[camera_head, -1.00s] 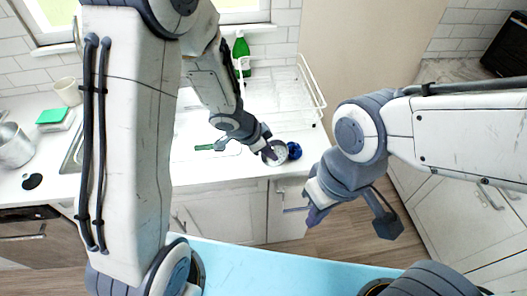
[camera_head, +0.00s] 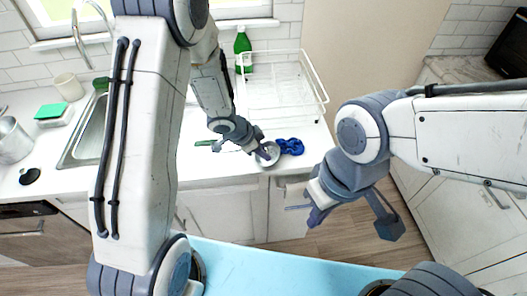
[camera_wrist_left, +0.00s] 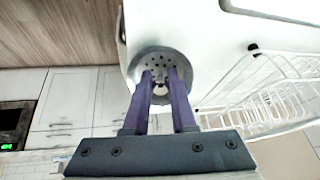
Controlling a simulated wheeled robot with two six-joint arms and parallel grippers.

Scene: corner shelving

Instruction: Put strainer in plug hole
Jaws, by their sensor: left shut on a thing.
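The strainer (camera_head: 268,155) is a round grey metal dish at the counter's front edge in the head view. In the left wrist view the strainer (camera_wrist_left: 152,62) shows small holes and a central knob. My left gripper (camera_head: 262,153) is shut on the strainer, with its purple fingers (camera_wrist_left: 161,77) at the knob. I cannot tell whether the strainer touches the counter. The metal sink (camera_head: 88,135) is at the left, partly behind my left arm, and its plug hole is not visible. My right gripper (camera_head: 317,212) is empty in front of the counter; its finger gap is unclear.
A blue object (camera_head: 291,146) lies right of the strainer. A white wire dish rack (camera_head: 283,98) and green bottle (camera_head: 243,50) stand behind. A green-handled item (camera_head: 205,143), sponge (camera_head: 52,111), mug (camera_head: 69,87), pot (camera_head: 12,142) and black disc (camera_head: 30,176) are on the counter.

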